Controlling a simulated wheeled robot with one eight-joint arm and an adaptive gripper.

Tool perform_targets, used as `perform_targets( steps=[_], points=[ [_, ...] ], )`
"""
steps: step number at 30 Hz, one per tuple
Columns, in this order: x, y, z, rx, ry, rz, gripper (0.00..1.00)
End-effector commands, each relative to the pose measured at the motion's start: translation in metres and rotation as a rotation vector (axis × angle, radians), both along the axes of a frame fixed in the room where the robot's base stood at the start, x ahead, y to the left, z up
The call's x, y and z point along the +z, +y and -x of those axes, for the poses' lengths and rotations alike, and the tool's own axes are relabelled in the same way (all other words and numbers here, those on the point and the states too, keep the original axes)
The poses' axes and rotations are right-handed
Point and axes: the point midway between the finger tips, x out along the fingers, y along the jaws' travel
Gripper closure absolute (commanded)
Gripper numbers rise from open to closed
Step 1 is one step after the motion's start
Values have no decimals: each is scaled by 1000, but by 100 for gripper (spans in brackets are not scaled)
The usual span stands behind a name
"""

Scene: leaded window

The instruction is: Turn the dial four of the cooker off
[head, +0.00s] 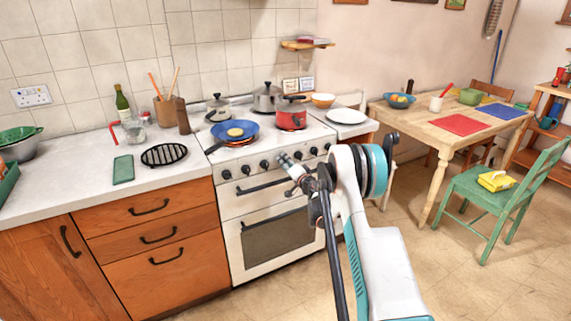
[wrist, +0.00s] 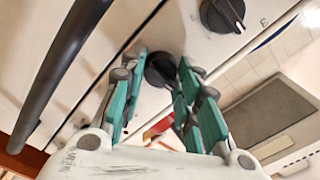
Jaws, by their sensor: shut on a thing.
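The white cooker (head: 270,205) stands in the middle of the head view, with a row of black dials along its front panel. My gripper (head: 285,161) is at this panel, near the middle of the row, and hides the dial behind it. In the wrist view my gripper's green fingers (wrist: 162,68) are closed around the sides of a dark round dial (wrist: 159,74). Its pointer and number are hidden, so I cannot tell its setting. A neighbouring dial (wrist: 223,13) has a mark like a 3 beside it.
A blue frying pan (head: 236,133) sits over a glowing orange ring. A red pot (head: 291,115) and steel pots stand on the hob. The oven handle (head: 264,187) runs below the dials and shows as a dark bar in the wrist view (wrist: 60,75). Open floor lies right of the cooker.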

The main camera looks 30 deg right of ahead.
Motion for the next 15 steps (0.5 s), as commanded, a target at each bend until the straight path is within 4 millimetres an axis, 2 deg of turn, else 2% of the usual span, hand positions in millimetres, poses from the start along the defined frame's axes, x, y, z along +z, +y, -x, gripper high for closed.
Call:
perform_targets(
  steps=[10, 11, 12, 13, 15],
  points=[
    [-1, 1, 0, 2, 1, 4, 94],
    [-1, 1, 0, 2, 1, 4, 68],
    [-1, 1, 0, 2, 1, 4, 59],
    [-1, 1, 0, 2, 1, 4, 52],
    [-1, 1, 0, 1, 0, 3, 50]
  ],
)
